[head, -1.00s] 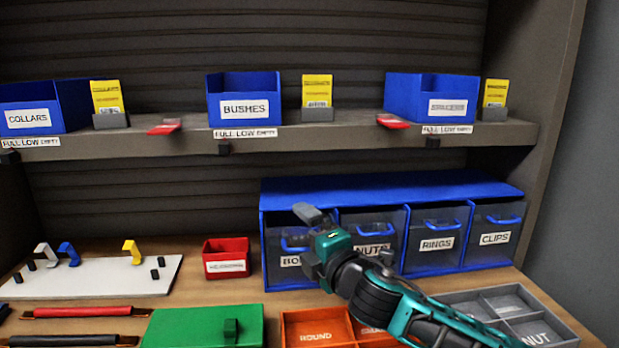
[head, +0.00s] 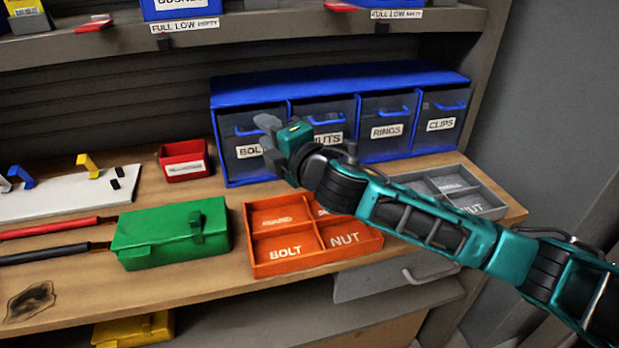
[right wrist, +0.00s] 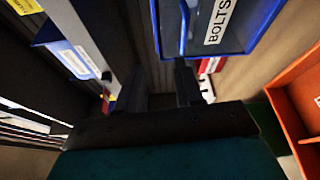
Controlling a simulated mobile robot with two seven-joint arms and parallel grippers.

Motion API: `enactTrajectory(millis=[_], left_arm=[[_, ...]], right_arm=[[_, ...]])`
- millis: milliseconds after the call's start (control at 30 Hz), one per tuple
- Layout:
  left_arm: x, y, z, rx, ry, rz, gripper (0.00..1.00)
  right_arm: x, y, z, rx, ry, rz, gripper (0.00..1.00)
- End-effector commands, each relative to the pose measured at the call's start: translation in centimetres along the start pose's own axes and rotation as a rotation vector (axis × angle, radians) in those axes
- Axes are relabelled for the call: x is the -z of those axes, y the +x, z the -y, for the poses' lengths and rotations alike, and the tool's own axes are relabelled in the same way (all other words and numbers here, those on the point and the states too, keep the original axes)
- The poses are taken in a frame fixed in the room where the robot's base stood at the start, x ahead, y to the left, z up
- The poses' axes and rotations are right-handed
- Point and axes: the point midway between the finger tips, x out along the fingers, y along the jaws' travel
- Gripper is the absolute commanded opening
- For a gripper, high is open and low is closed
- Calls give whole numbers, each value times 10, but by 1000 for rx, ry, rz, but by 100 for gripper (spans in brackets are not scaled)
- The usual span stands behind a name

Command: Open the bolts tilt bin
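The bolts tilt bin (head: 240,153) is the leftmost of the dark-fronted bins in the blue rack. Its front looks shut, in line with the others. It has a blue handle bar (head: 247,130) and a label partly hidden by my gripper. My right gripper (head: 267,142) is in front of the bin's right side. In the right wrist view the two fingers (right wrist: 159,88) are apart with nothing between them. The bolts bin (right wrist: 225,12) and its blue handle (right wrist: 184,28) show beyond the right fingertip, apparently not held. My left gripper is out of view.
The nuts (head: 335,117), rings (head: 387,108) and clips (head: 442,98) bins stand to the right. A red box (head: 183,172) sits left of the rack. An orange tray (head: 262,268), green case (head: 170,238) and grey tray (head: 487,209) lie in front. The shelf (head: 110,42) overhangs behind.

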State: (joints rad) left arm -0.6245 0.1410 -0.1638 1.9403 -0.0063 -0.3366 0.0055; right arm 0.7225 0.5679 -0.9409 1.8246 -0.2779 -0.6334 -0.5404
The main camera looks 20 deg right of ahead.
Motion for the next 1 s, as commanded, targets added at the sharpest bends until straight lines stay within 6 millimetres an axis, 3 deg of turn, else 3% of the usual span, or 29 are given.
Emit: enactTrajectory(millis=[1000], left_arm=[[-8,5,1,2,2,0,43]], right_arm=[[-1,-67,31,6,2,1,36]])
